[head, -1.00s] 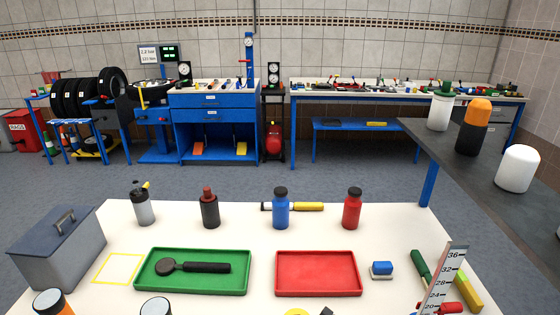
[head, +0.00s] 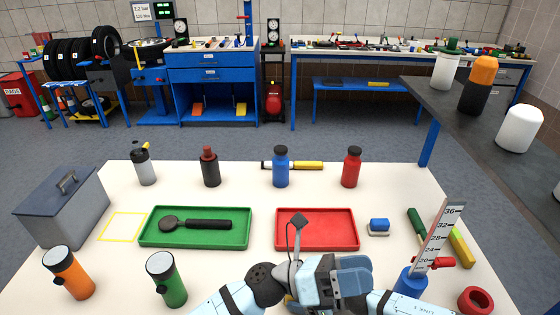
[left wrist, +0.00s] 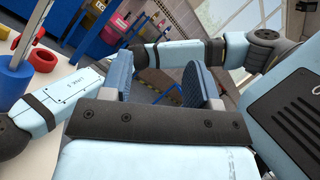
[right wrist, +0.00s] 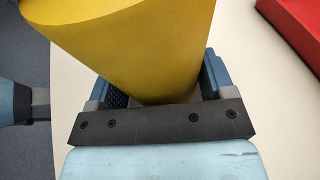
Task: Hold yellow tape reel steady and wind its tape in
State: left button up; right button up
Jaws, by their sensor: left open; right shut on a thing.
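The yellow tape reel (right wrist: 140,45) fills the upper part of the right wrist view as a large smooth yellow body. My right gripper (right wrist: 158,85) is shut on it, with one finger on each side. In the head view my arms cover nearly all of the reel, and its tape and any crank cannot be made out. My left gripper (head: 352,275) is open at the front middle of the table. The left wrist view shows its two blue finger pads (left wrist: 157,82) apart with nothing between them.
A red tray (head: 316,242) and a green tray (head: 195,240) with a black tool lie behind my arms. An upright scale (head: 440,235) and a red ring (head: 475,300) stand at right. Orange (head: 68,272) and green (head: 166,280) flashlight-like cylinders stand front left.

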pick_arm(q)
notch_tip(320, 180, down, 6)
jog(key=s+d+m+g+y, duration=0.25)
jog(key=m+g+y, duration=0.25)
jog(key=m+y, duration=0.95)
jog(key=w+a+f+m+t+y, duration=0.1)
jog(key=w+a+m+t+y, duration=0.1)
jog(key=w+a+m, duration=0.1)
jog(key=w+a+f+m+t+y, duration=0.1)
jog(key=w+a+m+t+y, duration=0.2)
jog(key=w+a, duration=0.1)
jog(key=w+a+f+m+t+y, duration=0.1)
jog(key=w+a+m+t+y, duration=0.1)
jog(key=w, duration=0.3)
jog(key=shift+a+f+m+y, duration=0.15)
jog(key=shift+a+m+y, duration=0.1)
jog(key=shift+a+m, duration=0.45)
jog(key=shift+a+f, duration=0.15)
jog(key=shift+f, duration=4.2)
jog(key=c, duration=0.8)
jog(key=shift+o, duration=0.2)
